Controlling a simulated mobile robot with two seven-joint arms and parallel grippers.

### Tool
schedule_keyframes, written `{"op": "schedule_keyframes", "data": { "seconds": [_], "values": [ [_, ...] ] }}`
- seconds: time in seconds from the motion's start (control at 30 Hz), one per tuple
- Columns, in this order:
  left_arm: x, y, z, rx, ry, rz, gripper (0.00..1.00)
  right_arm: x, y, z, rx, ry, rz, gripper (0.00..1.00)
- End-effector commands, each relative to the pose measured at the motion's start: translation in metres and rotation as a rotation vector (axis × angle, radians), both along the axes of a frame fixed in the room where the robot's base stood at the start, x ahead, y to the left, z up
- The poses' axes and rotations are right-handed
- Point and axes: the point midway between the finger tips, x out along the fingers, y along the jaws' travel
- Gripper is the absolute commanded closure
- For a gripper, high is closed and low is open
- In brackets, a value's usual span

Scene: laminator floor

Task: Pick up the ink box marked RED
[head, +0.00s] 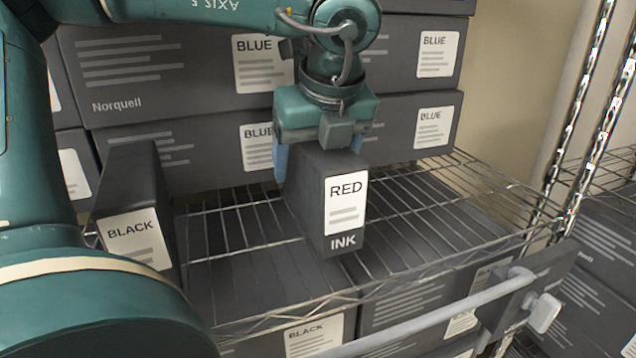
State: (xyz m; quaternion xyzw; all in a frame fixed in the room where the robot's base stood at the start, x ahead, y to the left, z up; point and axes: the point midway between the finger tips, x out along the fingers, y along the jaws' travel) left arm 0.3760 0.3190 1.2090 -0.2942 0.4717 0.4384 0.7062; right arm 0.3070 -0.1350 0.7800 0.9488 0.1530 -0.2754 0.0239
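The RED ink box (344,204) is dark grey, with a white label reading RED and the word INK below it. It stands upright on the wire shelf in the middle of the head view. My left gripper (319,155) reaches in from above and behind the box, pointing down. One blue finger is at the box's left side; the other is at its far right, its tip hidden behind the box. I cannot tell whether the fingers press on the box. My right gripper is not in view.
A BLACK ink box (134,232) stands to the left on the wire shelf (236,222). Large cartons marked BLUE (180,62) are stacked behind. More cartons lie below the shelf. A grey bar (430,316) runs along the front; chrome posts (583,120) stand at right. Shelf right of the RED box is clear.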

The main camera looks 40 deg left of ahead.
Motion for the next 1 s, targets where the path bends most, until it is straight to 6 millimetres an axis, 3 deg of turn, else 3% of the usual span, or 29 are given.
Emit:
{"op": "schedule_keyframes", "data": {
  "seconds": [0.67, 1.0],
  "values": [
    [0.0002, 0.0001, -0.0034, 0.001, 0.000, 0.000, 0.22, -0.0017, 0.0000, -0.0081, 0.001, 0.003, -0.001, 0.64],
    [0.0001, 0.0000, -0.0045, 0.000, 0.000, 0.000, 0.50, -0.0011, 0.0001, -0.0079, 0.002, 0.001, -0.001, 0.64]
  ]
}}
